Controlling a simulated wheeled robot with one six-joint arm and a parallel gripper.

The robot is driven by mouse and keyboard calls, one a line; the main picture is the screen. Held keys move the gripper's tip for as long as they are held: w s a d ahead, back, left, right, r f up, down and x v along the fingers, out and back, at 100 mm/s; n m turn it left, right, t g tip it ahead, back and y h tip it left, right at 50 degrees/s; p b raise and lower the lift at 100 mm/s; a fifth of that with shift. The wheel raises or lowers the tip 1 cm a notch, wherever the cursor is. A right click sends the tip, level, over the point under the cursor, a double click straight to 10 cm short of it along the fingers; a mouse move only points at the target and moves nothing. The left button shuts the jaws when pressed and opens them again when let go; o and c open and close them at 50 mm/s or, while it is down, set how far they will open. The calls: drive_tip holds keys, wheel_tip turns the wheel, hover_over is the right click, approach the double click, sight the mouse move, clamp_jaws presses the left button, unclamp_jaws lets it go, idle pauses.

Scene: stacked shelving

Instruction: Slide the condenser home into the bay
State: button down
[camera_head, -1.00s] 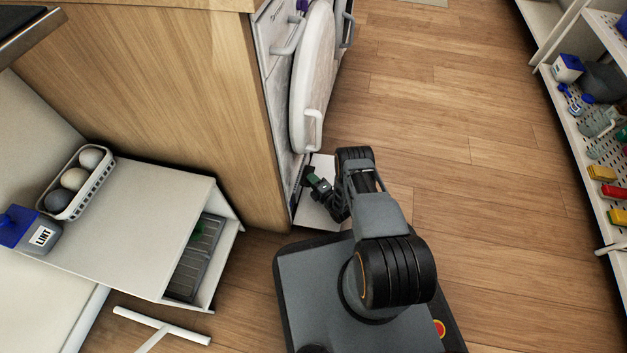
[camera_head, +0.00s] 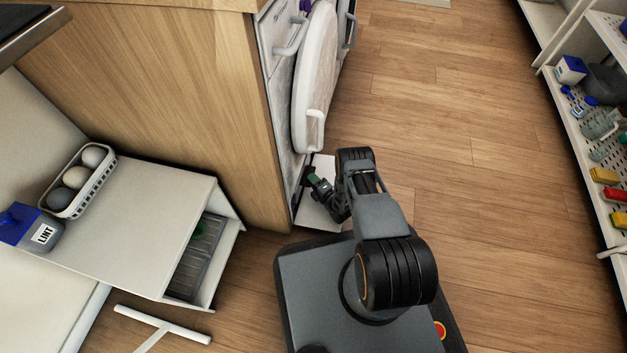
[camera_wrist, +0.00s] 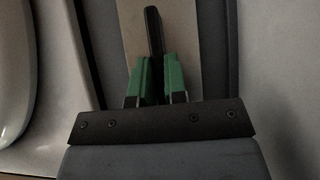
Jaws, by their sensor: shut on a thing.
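My gripper (camera_head: 315,182), with green fingers, is low at the front of a white appliance (camera_head: 283,70). In the wrist view my gripper (camera_wrist: 157,78) is shut on an upright black handle (camera_wrist: 153,30). Behind the handle is a pale plate (camera_wrist: 188,35), which looks like the front of the condenser, set between darker grey borders (camera_wrist: 217,45). How deep the condenser sits in the bay is hidden from both views. The head view shows the bay opening only edge-on, partly covered by my arm.
The round door (camera_head: 314,75) of the appliance hangs open above my gripper. A white panel (camera_head: 320,210) lies low beneath my gripper. A wooden side panel (camera_head: 170,90) and a white cabinet (camera_head: 130,225) are at left. Open floor (camera_head: 450,120) lies right, before a shelf (camera_head: 590,150).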

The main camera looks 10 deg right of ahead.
sight(303, 178)
drive_tip(key=shift+w+a, duration=0.35)
drive_tip(key=shift+a, duration=0.3)
drive_tip(key=shift+w+a, duration=0.4)
drive_tip(key=shift+a, duration=0.25)
drive_tip(key=shift+w+a, duration=0.35)
drive_tip(key=shift+a, duration=0.3)
idle(2.8)
drive_tip(key=shift+r, duration=0.1)
idle(0.7)
drive_tip(key=c, duration=1.4)
unclamp_jaws()
drive_tip(key=shift+o, duration=0.2)
drive_tip(key=shift+s+d, duration=0.1)
drive_tip(key=shift+d, duration=0.05)
drive_tip(key=shift+s+d, duration=0.4)
drive_tip(key=shift+d, duration=0.35)
drive_tip(key=o, duration=0.6)
drive_tip(key=shift+c, duration=0.2)
drive_tip(key=shift+s+f, duration=0.15)
drive_tip(key=shift+f, duration=0.05)
